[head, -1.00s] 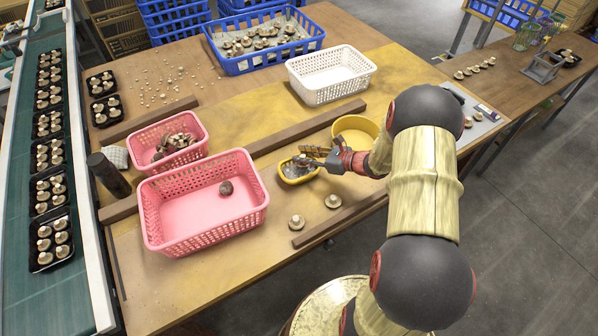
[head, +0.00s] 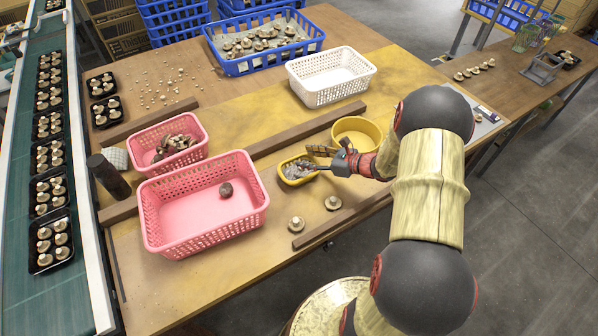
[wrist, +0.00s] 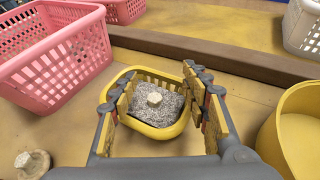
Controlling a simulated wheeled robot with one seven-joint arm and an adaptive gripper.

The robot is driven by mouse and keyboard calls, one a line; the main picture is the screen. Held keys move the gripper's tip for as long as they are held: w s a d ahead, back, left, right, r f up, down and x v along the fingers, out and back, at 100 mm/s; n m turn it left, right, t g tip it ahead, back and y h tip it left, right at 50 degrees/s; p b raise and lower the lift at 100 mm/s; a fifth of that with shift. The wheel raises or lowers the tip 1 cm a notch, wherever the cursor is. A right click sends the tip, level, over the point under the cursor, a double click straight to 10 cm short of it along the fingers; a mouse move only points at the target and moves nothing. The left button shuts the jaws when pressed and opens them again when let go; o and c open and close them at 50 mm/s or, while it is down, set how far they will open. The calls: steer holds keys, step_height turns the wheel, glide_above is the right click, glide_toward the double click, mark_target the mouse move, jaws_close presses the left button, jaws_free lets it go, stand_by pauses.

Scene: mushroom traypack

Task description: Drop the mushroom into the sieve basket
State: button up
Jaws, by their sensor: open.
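The small yellow basket (head: 283,179) with slotted walls stands on the table and also shows in the wrist view (wrist: 151,133). It holds grey speckled material. A mushroom (wrist: 154,99) with a pale stem pointing up sits within that material. My gripper (head: 322,156) is over the right side of this basket in the head view. In the wrist view its two fingers (wrist: 160,73) are apart, with the basket's middle showing between them and nothing held.
A large pink basket (head: 160,243) holding one dark mushroom (head: 226,190) stands left. A yellow bowl (head: 342,126) is just behind my gripper. Two mushrooms (head: 296,223) lie on the table in front. A wooden rail (head: 310,128) runs behind the small basket. A white basket (head: 318,99) stands farther back.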

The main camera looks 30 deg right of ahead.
steer(key=v, duration=1)
steer(key=s+a+f+n+g, duration=0.2)
steer(key=s, duration=0.1)
steer(key=s+a+f+n+g+y, duration=0.1)
steer(key=s+a+n, duration=0.1)
steer(key=shift+s+f, duration=0.2)
steer(key=shift+s, duration=0.05)
steer(key=s+a+r+n+g+h, duration=0.2)
steer(key=s+a+r+n+g, duration=0.45)
steer(key=s+n, duration=0.4)
steer(key=s+a+r+n+t+h, duration=0.1)
steer(key=a+r+n+h, duration=0.2)
steer(key=a+r+n, duration=0.3)
steer(key=s+a+r+n+t+h, duration=0.2)
steer(key=a+r+n, duration=0.4)
steer(key=r+n, duration=0.4)
step_height(320, 180, up, 5)
steer(key=shift+a+f+h, duration=0.2)
steer(key=shift+f+h, duration=0.05)
steer(key=shift+h, duration=0.25)
